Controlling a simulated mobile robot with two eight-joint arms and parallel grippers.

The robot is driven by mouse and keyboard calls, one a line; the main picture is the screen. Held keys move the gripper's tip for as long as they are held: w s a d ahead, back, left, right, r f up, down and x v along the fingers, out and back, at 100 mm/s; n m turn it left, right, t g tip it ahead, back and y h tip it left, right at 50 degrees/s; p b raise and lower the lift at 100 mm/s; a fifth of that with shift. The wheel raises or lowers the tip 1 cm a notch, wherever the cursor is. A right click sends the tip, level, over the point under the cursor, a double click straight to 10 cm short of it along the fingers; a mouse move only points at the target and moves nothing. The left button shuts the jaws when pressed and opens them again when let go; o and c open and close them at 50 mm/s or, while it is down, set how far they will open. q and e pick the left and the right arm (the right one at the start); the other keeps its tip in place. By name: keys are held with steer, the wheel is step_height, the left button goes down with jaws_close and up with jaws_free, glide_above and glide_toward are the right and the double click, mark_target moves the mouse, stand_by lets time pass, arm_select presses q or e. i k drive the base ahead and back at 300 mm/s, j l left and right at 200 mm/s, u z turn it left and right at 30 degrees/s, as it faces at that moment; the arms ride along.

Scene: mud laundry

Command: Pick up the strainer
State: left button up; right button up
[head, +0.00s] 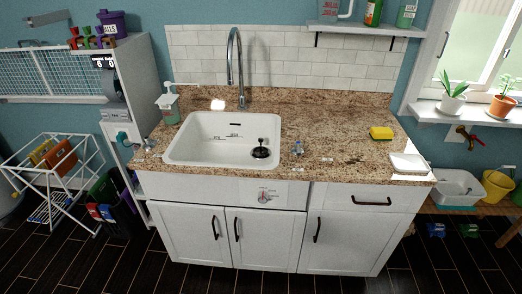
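A small dark round piece with an upright knob, which looks like the strainer (261,151), sits in the right part of the white sink basin (205,150). It appears to stand on the basin floor over the drain; the exact fit is too small to tell. Neither of my grippers shows in the head view.
A tall faucet (235,62) rises behind the basin. A soap bottle (168,104) stands at the left, and a small bluish item (297,148) is right of the sink. A yellow sponge (381,133) and a white dish (408,163) lie farther right. The counter (335,125) between is mostly clear.

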mark_target(260, 151)
steer(key=i+j+u, duration=0.1)
steer(key=i+u, duration=0.6)
steer(key=i, duration=0.15)
steer(key=i+l+u, duration=0.2)
steer(key=i+u, duration=0.15)
steer(key=i, duration=0.05)
